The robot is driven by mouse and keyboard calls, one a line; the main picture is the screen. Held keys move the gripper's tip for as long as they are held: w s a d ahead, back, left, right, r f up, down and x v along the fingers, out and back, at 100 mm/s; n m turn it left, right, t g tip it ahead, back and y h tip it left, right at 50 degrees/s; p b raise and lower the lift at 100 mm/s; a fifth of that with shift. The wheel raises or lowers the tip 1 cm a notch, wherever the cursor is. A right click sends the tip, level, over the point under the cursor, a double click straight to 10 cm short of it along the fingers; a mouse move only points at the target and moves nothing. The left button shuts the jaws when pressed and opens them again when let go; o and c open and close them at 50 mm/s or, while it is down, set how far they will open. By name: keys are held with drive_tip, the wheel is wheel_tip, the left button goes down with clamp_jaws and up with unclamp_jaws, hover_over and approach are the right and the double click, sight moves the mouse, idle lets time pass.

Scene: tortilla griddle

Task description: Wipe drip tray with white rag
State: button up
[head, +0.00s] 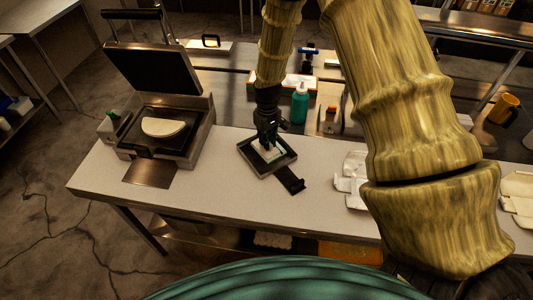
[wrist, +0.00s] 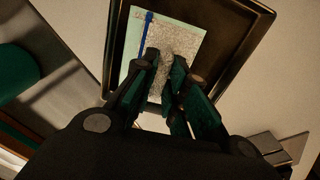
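The drip tray (head: 252,165) is a dark shallow square tray with a black handle, lying on the light counter. Its dark rim (wrist: 254,22) also shows in the wrist view. The white rag (head: 277,151) lies inside the tray under my gripper (head: 268,143). In the wrist view the rag (wrist: 186,38) looks pale, with a speckled grey area and a blue stripe. My gripper (wrist: 165,60) points down into the tray, its fingers drawn close together with rag cloth between the tips. The exact contact at the fingertips is partly hidden.
An open press griddle (head: 200,140) with a folded tortilla (head: 163,127) stands on the left. A green bottle (head: 299,103) stands behind the tray. White open cartons (head: 352,180) lie on the right, partly behind my arm. The counter between griddle and tray is clear.

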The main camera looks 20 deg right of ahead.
clamp_jaws()
drive_tip(key=shift+s+a, duration=0.1)
drive_tip(key=shift+a, duration=0.95)
drive_tip(key=shift+d, duration=0.15)
drive_tip(key=shift+d, duration=1.2)
drive_tip(key=shift+o, duration=2.4)
unclamp_jaws()
drive_tip(key=shift+f, duration=0.1)
drive_tip(key=shift+f, duration=0.5)
